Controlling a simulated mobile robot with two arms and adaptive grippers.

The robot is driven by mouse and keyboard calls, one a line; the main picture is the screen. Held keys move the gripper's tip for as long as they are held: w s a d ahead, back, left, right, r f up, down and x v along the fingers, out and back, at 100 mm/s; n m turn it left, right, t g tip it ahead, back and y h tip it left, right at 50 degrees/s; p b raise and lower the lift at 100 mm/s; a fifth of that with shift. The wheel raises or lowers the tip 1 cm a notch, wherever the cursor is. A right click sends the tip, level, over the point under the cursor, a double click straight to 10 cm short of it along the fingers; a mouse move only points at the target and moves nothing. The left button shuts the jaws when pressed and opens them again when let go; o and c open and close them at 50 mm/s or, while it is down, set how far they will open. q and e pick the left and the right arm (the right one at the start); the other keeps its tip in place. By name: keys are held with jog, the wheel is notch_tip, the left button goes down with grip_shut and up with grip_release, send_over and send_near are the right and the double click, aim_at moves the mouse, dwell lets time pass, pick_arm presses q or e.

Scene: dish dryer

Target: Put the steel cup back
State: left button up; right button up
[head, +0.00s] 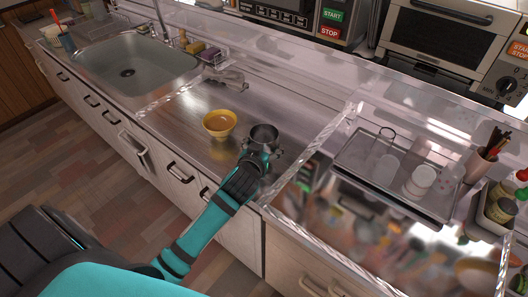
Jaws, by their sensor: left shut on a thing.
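The steel cup (264,132) is a small shiny metal cup on or just above the steel counter (190,130); I cannot tell whether its base touches. My left gripper (261,151) reaches it from the near side and is shut on it. The fingers hide the cup's near lower side. My right gripper is not in view.
A yellow bowl (219,123) stands just left of the cup. A clear-walled enclosure at the right holds a tray (352,160) with a white cup (420,181). The sink (135,65) lies at the left.

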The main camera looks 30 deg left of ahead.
pick_arm(q)
jog(key=shift+f, duration=1.25)
jog(key=shift+f, duration=0.15)
jog(key=o, duration=1.5)
jog(key=shift+o, duration=0.2)
jog(key=shift+r, duration=0.25)
jog(key=v, duration=1.2)
jog(key=shift+d, duration=0.1)
